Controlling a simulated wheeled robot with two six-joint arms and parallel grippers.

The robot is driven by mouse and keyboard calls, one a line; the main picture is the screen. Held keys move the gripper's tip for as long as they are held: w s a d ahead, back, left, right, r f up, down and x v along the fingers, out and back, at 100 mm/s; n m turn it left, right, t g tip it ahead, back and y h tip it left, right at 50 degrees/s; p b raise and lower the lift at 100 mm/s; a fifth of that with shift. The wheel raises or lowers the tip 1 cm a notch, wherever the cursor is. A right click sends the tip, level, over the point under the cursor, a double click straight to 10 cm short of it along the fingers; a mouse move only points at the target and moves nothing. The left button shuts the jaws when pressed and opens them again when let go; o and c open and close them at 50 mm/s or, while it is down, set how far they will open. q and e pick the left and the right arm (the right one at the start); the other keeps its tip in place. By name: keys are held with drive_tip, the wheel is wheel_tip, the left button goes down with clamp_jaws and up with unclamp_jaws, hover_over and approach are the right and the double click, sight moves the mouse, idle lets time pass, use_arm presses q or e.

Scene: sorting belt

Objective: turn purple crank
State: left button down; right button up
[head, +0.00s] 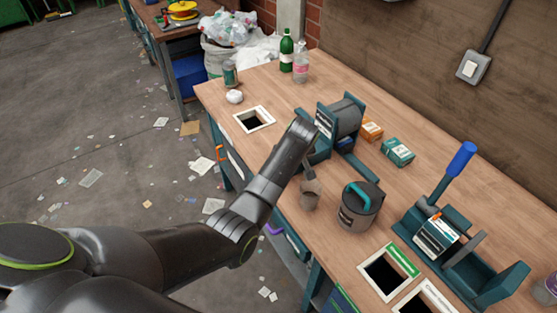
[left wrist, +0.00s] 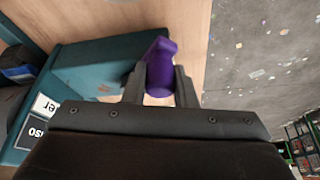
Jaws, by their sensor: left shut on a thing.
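The purple crank handle (left wrist: 160,68) is in the left wrist view, between the two dark fingers of my left gripper (left wrist: 160,82), which is shut on it. Beside it is a teal housing (left wrist: 95,68) with white and black labels. In the head view, my left arm reaches in from the left to a teal machine with a grey drum (head: 348,117). The arm's dark end covers the near side of this machine, so the crank and the fingertips are hidden there. My right gripper is in neither view.
A dark lidded pot with a teal handle (head: 350,218) and a grey-brown cup-like object (head: 310,194) stand near the arm. A second teal machine has a blue-handled lever (head: 461,160). White-framed bin openings (head: 255,108) are set in the wooden bench. Bottles (head: 287,52) stand at the back.

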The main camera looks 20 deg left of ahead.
use_arm(q)
drive_tip(key=shift+w+d+r, duration=0.1)
idle(0.5)
drive_tip(key=c, duration=1.2)
unclamp_jaws()
drive_tip(key=shift+o, duration=0.2)
drive_tip(key=v, duration=1.7)
drive_tip(key=shift+d, duration=0.1)
